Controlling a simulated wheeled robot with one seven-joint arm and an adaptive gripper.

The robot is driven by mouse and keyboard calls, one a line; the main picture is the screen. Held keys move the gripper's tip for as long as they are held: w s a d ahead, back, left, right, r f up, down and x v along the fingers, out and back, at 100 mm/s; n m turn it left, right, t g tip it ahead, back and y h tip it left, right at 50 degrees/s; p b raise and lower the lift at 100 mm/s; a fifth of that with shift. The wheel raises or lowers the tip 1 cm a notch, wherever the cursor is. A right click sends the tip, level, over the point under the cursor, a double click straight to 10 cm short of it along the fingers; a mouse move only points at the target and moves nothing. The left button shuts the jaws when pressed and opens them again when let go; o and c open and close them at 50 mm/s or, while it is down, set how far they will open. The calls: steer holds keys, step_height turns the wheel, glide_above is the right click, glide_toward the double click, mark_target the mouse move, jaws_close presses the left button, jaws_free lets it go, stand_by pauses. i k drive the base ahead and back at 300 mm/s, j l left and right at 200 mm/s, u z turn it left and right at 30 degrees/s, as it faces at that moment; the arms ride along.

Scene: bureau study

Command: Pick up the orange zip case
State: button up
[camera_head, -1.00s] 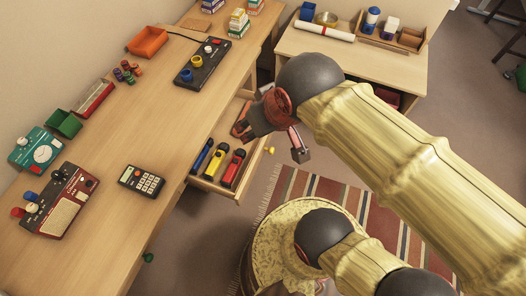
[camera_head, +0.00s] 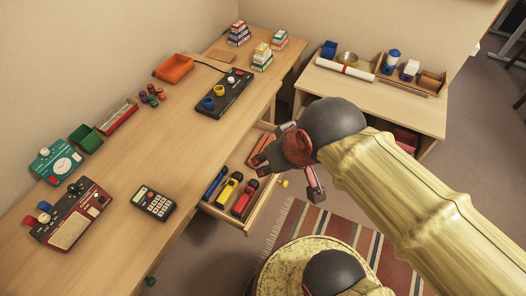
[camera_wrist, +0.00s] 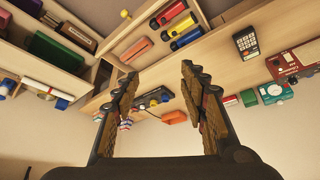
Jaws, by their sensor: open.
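The orange zip case (camera_wrist: 137,50) is a flat, long orange piece in the open drawer (camera_wrist: 113,47) in the wrist view. In the head view an orange-red piece (camera_head: 257,148) shows in the drawer, partly hidden by my gripper, and looks like the same case. My gripper (camera_wrist: 158,75) is open and empty, with its two fingers apart. In the head view it hangs near the drawer, and I cannot tell its exact height above it.
Blue, yellow and red items (camera_head: 229,190) lie beside the case in the drawer. The desk (camera_head: 180,150) holds an orange tray (camera_head: 173,69), a calculator (camera_head: 154,203) and control boxes. A side table (camera_head: 375,95) stands behind my arm.

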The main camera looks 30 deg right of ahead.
mark_target(267, 137)
steer(key=u, duration=0.4)
steer(key=l+u, duration=1.25)
steer(key=k+l, duration=0.1)
steer(key=l, duration=0.25)
steer(key=k+l, duration=0.1)
steer(key=l, duration=0.25)
steer(key=k+l+u, duration=0.1)
steer(key=l, duration=0.3)
steer(key=k+l, duration=0.1)
steer(key=l, duration=0.25)
steer(key=k+l, duration=0.1)
steer(key=l, duration=0.25)
steer(key=u, duration=0.05)
